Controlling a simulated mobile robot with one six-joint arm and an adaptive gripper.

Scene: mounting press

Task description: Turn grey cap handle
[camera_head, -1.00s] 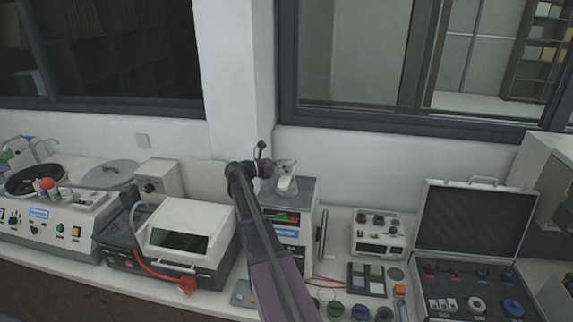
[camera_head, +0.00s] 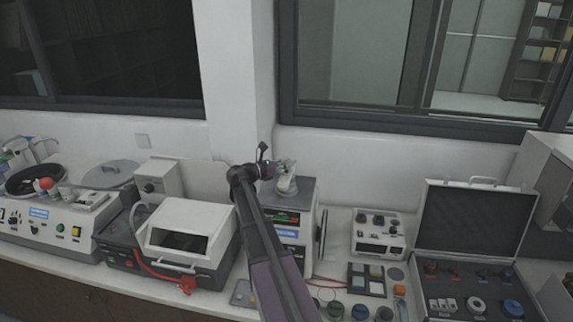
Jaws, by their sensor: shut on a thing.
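The mounting press (camera_head: 304,237) is a white and grey box with a dark display, partly hidden behind my arm. Its light grey cap handle (camera_head: 287,185) stands on the round grey cap on top. My gripper (camera_head: 284,169) is at the upper part of the handle, coming from the left, and is shut on it. The fingers are small in this view and their exact contact is hard to see.
A white machine with a dark window (camera_head: 186,231) stands left of my arm. A polishing machine (camera_head: 50,215) is farther left. An open case (camera_head: 475,245) and a small control box (camera_head: 378,234) are on the right. The wall is close behind the press.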

